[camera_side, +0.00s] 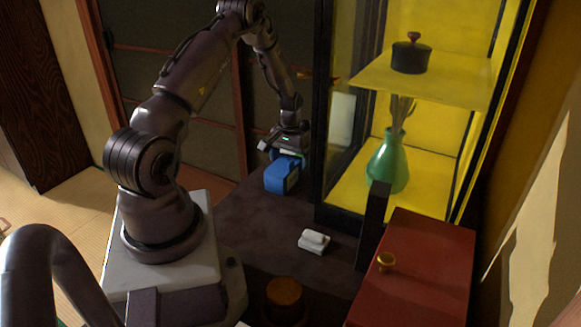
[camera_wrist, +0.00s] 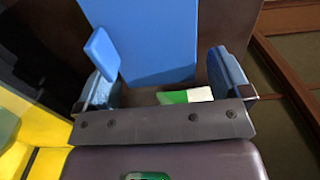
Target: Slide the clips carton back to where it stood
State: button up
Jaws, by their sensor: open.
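A blue box (camera_side: 281,178), which I take to be the clips carton, stands on the dark surface left of the glass cabinet. My gripper (camera_side: 288,156) points down right over it. In the wrist view the blue box (camera_wrist: 152,38) fills the upper middle. My open gripper (camera_wrist: 165,68) has one blue-padded finger on each side of that view, with the box between or just beyond them. I cannot tell whether the fingers touch it. A green and white patch (camera_wrist: 186,96) shows between the fingers; I cannot tell whether it is part of the box.
A small white object (camera_side: 314,241) lies on the dark surface (camera_side: 258,225). The cabinet with a green vase (camera_side: 387,165) and a dark pot (camera_side: 411,57) stands right of the box. A red chest (camera_side: 425,265) bears a small gold cup (camera_side: 386,262). An orange-brown round thing (camera_side: 284,291) is in front.

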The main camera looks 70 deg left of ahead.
notch_tip(320, 180, up, 10)
jog(key=shift+f, duration=0.15)
dwell(0.5)
jog(key=s+d+r+m+g+h, duration=0.1)
jog(key=s+d+r, duration=0.5)
jog(key=d, duration=0.2)
jog(key=s+d+r+h, duration=0.1)
jog(key=s+d+r, duration=0.5)
jog(key=d+r, duration=0.15)
jog(key=d+r+m+t+y, duration=0.1)
jog(key=d+r+m+t, duration=0.2)
jog(key=d, duration=0.5)
jog(key=w+d+r+m+t+y, duration=0.1)
jog(key=d+r+m+t, duration=0.2)
jog(key=d, duration=0.6)
notch_tip(320, 180, up, 2)
jog(key=shift+w+d+r+m+t, duration=0.15)
jog(key=shift+d+m+t, duration=0.15)
jog(key=shift+m, duration=0.7)
